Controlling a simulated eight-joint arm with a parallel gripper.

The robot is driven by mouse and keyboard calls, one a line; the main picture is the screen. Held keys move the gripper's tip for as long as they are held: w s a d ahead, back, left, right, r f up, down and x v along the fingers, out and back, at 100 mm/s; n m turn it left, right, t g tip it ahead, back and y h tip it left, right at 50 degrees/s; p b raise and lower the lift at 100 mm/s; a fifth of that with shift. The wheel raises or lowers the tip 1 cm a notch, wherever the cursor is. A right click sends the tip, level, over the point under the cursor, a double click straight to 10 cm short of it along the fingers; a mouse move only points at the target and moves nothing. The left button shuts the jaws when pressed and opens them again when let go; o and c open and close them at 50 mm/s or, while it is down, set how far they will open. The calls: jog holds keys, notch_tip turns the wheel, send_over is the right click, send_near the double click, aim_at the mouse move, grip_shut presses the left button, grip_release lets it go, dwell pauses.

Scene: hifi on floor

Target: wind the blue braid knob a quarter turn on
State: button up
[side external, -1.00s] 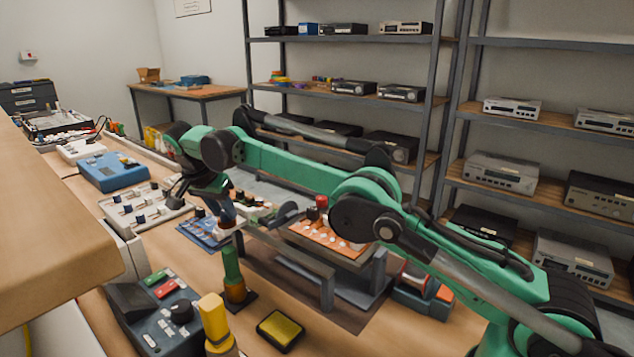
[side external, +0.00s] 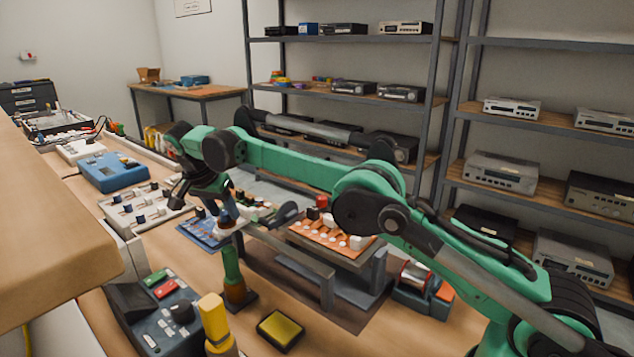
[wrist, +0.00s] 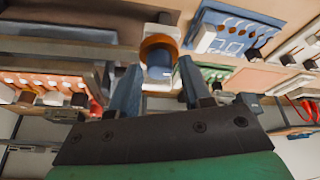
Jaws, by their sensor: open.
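My gripper (side external: 177,193) hangs at the end of the green arm, above the bench near the white panel (side external: 116,211) with dark and blue knobs. In the wrist view my gripper (wrist: 158,66) has its two blue-grey fingers apart, with nothing visibly held. A blue round piece with an orange-brown collar (wrist: 158,44) shows between and beyond the fingertips. I cannot tell whether it is the braid knob, or whether the fingers touch it. A blue-and-white board (wrist: 235,32) lies beyond it.
An orange board (side external: 318,237) with pegs sits on a raised stand to the right. A green post (side external: 231,262) stands in front of the arm. A dark control box (side external: 165,325), a yellow post (side external: 214,318) and a yellow pad (side external: 281,328) occupy the near bench.

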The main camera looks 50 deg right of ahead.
jog(key=n+t, duration=0.1)
jog(key=n, duration=0.2)
jog(key=shift+s+d+y, duration=0.1)
jog(key=shift+s+y, duration=0.05)
jog(key=shift+y, duration=0.15)
jog(key=n, duration=0.2)
jog(key=n+t+y, duration=0.1)
jog(key=n, duration=0.1)
jog(key=shift+d+n+t, duration=0.1)
jog(key=shift+n+t, duration=0.2)
jog(key=shift+n, duration=0.1)
jog(key=n, duration=0.2)
jog(key=n+y, duration=0.1)
jog(key=shift+s+d+n+t+y, duration=0.1)
jog(key=shift+n+t+y, duration=0.2)
jog(key=shift+n, duration=0.1)
jog(key=n+y, duration=0.1)
jog(key=n, duration=0.2)
jog(key=shift+d+n, duration=0.1)
jog(key=shift+n, duration=0.2)
jog(key=v, duration=0.6)
jog(key=s+r+t, duration=0.1)
jog(key=s+t, duration=0.1)
jog(key=s, duration=1.2)
jog(key=s+f+m, duration=0.1)
jog(key=s+f, duration=0.3)
jog(key=s, duration=0.3)
jog(key=shift+s+a+m+t, duration=0.2)
jog(key=shift+a+m+t, duration=0.1)
jog(key=shift+a+t, duration=0.1)
